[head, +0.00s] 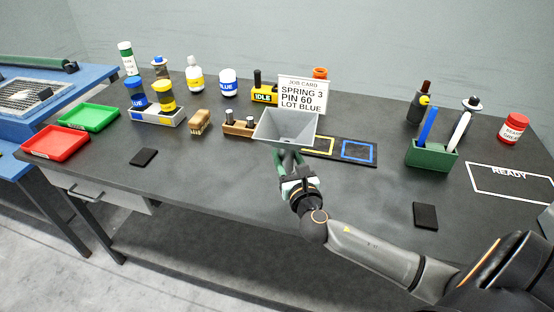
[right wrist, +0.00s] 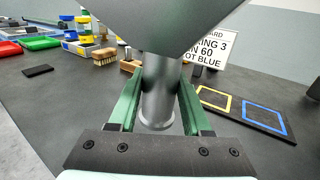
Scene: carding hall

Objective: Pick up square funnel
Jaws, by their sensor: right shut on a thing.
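The square funnel (head: 285,128) is grey, with a wide square mouth facing up and a round spout below. In the head view it is above the middle of the dark bench. My right gripper (head: 290,162) is shut on its spout from the near side. In the right wrist view the green fingers (right wrist: 158,105) stand on both sides of the spout (right wrist: 160,85), and the funnel body (right wrist: 165,22) fills the top. The spout's lower end shows between the fingers, apparently clear of the bench. My left gripper is not in view.
A board with yellow and blue squares (head: 358,150) lies to the right, then a green pen holder (head: 431,155). Red (head: 56,142) and green (head: 89,117) trays lie left. The front middle bench is clear.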

